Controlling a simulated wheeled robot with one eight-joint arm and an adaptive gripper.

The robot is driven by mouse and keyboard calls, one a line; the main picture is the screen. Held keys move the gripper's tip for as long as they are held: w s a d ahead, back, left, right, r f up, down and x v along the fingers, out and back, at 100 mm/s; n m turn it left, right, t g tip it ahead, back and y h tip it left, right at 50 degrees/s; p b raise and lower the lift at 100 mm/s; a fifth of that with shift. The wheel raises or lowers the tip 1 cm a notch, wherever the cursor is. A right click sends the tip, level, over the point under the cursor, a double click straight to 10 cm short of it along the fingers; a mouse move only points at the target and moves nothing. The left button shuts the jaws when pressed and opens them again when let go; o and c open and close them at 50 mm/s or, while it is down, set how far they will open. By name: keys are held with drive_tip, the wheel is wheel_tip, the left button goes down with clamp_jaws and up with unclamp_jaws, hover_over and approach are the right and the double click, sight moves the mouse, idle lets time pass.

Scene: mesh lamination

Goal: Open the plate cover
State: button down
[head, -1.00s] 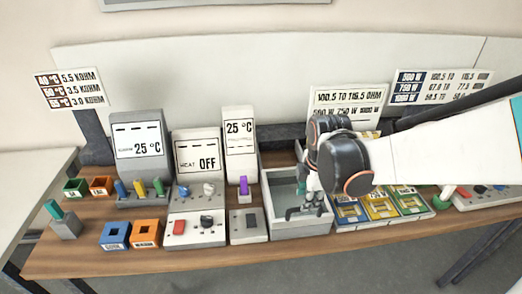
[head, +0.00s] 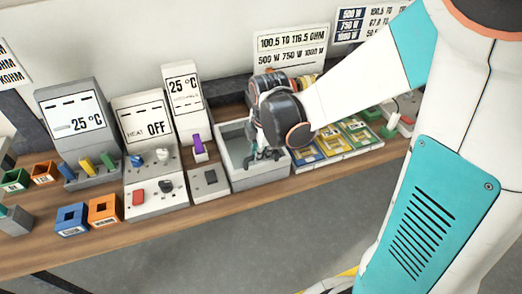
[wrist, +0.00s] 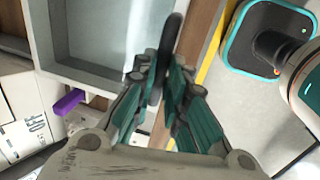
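I cannot clearly make out a separate plate cover. An open grey box (head: 259,177) stands on the bench, and its corner and inner floor (wrist: 105,32) show in the wrist view. My gripper (head: 264,155) is low over the box's front right part, pointing down. In the wrist view, my gripper's fingers (wrist: 171,65) are close together with a thin black curved bar (wrist: 173,32) between them, beside the box's wall. The bar looks like a handle. What it is fixed to is hidden by the fingers. My wrist hides the box's right side in the head view.
Left of the box stand a unit with a purple lever (head: 198,144), a HEAT OFF unit (head: 147,128) and a 25 °C unit (head: 76,115). Blue (head: 71,219) and orange (head: 104,210) holders stand in front. Coloured plates (head: 333,140) lie close on the right.

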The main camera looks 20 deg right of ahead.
drive_tip(key=shift+w, duration=0.1)
hover_over(243, 128)
drive_tip(key=shift+d+b, duration=0.1)
drive_tip(key=shift+b, duration=0.3)
drive_tip(key=c, duration=1.6)
unclamp_jaws()
drive_tip(key=shift+r, duration=0.15)
wheel_tip(243, 128, up, 12)
drive_tip(key=s, duration=0.2)
drive_tip(key=shift+s+f, duration=0.2)
drive_tip(key=shift+f, duration=0.05)
